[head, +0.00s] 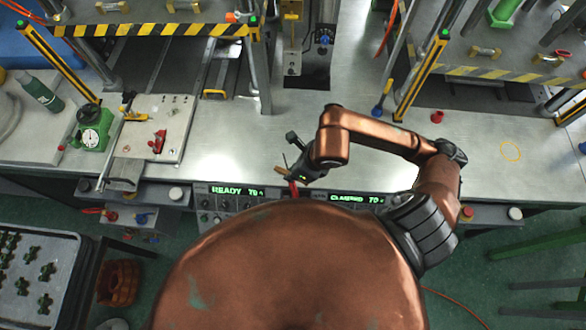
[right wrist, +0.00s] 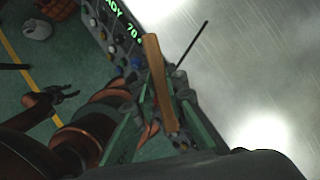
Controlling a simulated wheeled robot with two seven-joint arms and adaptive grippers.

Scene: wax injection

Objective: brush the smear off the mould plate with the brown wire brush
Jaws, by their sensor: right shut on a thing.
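My right gripper (head: 289,174) is above the front edge of the steel bench, left of its copper forearm. It is shut on the brown wire brush (head: 282,171). In the right wrist view the brush's long brown handle (right wrist: 157,75) stands up between the green-sided fingers (right wrist: 160,125); I cannot make out its bristles. A dark two-fingered gripper (right wrist: 55,98), which looks like my left one, shows over the floor with its fingers apart. A pale plate (head: 150,112) with a red clamp lies at the bench's left; I cannot tell whether it is the mould plate. No smear is discernible.
A control panel with green displays (head: 236,191) runs along the bench front. Striped press frames (head: 150,30) stand at the back left and right. A green dial gauge (head: 92,132) is at the left. Bare bench (head: 230,135) lies left of my right gripper.

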